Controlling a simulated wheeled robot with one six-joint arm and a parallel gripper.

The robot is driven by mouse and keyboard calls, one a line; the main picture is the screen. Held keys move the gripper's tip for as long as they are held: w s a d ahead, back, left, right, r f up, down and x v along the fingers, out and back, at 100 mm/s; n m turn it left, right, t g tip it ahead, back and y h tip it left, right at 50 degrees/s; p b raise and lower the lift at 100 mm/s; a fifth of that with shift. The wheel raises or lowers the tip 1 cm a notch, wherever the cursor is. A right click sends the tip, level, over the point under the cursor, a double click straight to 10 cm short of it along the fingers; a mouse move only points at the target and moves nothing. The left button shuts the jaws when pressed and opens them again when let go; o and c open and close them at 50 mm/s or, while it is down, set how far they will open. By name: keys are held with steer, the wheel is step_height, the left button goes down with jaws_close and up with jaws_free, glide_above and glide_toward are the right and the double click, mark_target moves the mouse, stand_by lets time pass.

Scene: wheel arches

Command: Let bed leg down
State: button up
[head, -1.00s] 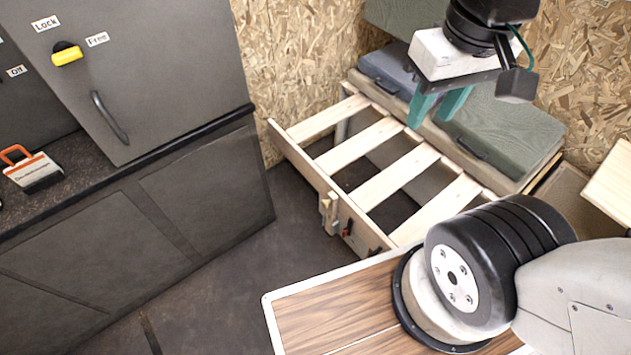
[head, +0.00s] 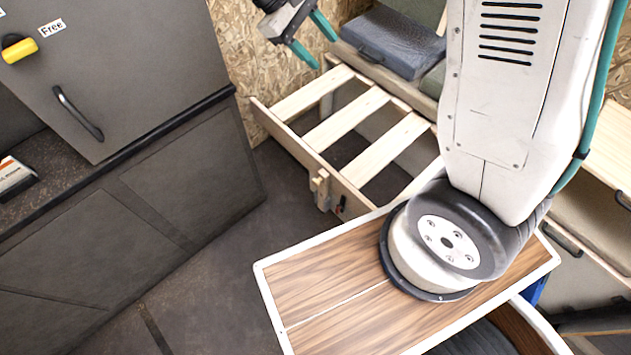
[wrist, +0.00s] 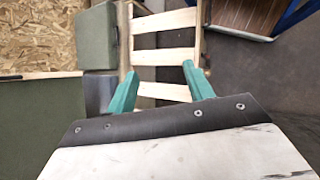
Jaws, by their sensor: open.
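The slatted wooden bed frame (head: 305,150) extends from the back bench over the dark floor. A small wooden block, apparently the folded bed leg (head: 320,188), sits against the outside of its front rail. A small dark and red fitting (head: 339,206) is beside it on the rail. My gripper (head: 326,53) is open and empty, with teal fingers, above the far left end of the frame and apart from the leg. In the wrist view my gripper (wrist: 160,68) has its fingers spread, with the slats (wrist: 165,56) beyond them. I cannot make out the leg there.
A grey cabinet (head: 130,60) with a yellow knob (head: 20,50) stands at left. A wood-grain top (head: 330,290) is in front. Dark floor (head: 235,240) between cabinet and frame is clear.

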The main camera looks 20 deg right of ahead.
steer(key=w+a+f+n+h, duration=0.2)
steer(key=w+a+f, duration=0.1)
steer(key=f, duration=0.4)
steer(key=w+a+f+n+h, duration=0.1)
steer(key=w+a+f+h, duration=0.15)
steer(key=f, duration=0.55)
steer(key=n+t+h, duration=0.6)
steer(key=n+t, duration=0.3)
steer(key=n, duration=0.2)
glide_toward(314, 184)
steer(key=d, duration=0.4)
steer(key=x, duration=0.3)
steer(key=w+x, duration=0.1)
steer(key=x, duration=0.3)
steer(key=shift+a+r, duration=0.15)
steer(key=shift+c, duration=0.3)
